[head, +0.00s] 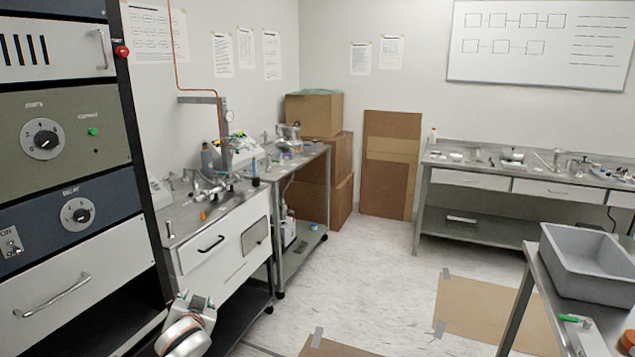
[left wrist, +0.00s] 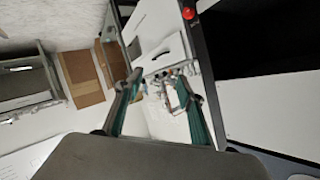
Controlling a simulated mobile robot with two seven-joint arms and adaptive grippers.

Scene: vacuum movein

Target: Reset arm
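My left gripper (left wrist: 160,82) shows in the left wrist view with its two teal-edged fingers apart and nothing between them. Beyond the fingers are the white bench front and the rack's dark edge. My right gripper is in neither view.
A tall instrument rack (head: 60,140) stands close on the left, with a red button (head: 122,51). A white bench (head: 222,250) stands behind it. A grey bin (head: 590,262) sits on a cart at right. Cardboard (head: 490,310) lies on the otherwise open floor.

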